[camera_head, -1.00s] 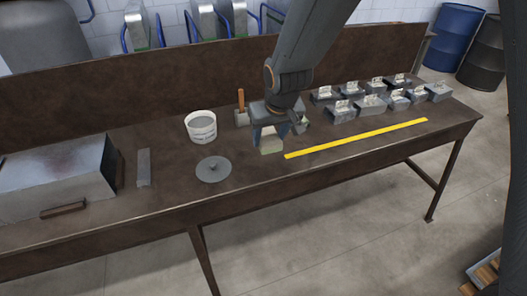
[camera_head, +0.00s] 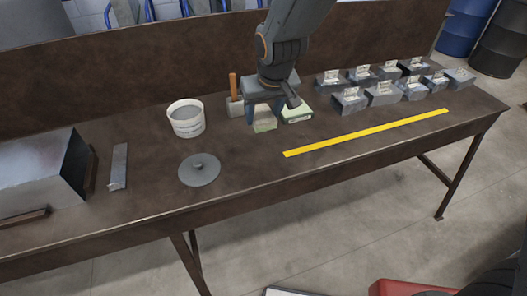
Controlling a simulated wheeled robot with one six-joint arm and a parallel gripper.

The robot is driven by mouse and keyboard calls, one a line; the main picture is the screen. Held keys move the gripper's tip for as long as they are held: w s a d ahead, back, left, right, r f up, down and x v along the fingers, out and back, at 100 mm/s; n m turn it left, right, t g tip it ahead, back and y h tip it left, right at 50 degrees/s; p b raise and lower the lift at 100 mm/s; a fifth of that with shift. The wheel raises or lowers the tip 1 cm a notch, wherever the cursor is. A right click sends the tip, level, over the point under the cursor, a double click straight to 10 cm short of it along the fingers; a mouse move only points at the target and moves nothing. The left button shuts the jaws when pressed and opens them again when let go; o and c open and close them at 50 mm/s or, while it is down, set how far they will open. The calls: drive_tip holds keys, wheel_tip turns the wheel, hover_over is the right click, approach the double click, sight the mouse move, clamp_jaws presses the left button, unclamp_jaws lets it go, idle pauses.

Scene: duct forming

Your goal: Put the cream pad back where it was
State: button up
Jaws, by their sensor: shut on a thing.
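My gripper (camera_head: 263,112) is over the bench, pointing down. Its fingers are shut on the cream pad (camera_head: 265,125), a small pale block low between them. I cannot tell whether the pad touches the bench top. A green and white block (camera_head: 297,115) lies just right of the pad, partly hidden by my gripper.
On the brown bench (camera_head: 235,180) stand a white bucket (camera_head: 187,122), a round grey lid (camera_head: 199,170), a wooden-handled tool (camera_head: 234,104) and a metal bar (camera_head: 118,166). A yellow strip (camera_head: 365,133) lies right, before several grey blocks (camera_head: 384,96). The bench front is mostly clear.

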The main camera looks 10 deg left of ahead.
sight(270, 125)
drive_tip(key=x, duration=0.1)
drive_tip(key=b+x, duration=0.2)
drive_tip(key=shift+w+d+f, duration=0.3)
drive_tip(key=shift+w+f, duration=0.05)
wheel_tip(270, 125, down, 5)
drive_tip(key=shift+f+b, duration=0.75)
drive_tip(key=shift+f, duration=1.6)
drive_tip(key=shift+f, duration=0.15)
drive_tip(key=o, duration=1)
drive_tip(key=shift+r, duration=0.25)
drive_tip(key=v, duration=1.1)
drive_tip(key=shift+s+r, duration=0.15)
drive_tip(key=shift+r, duration=0.25)
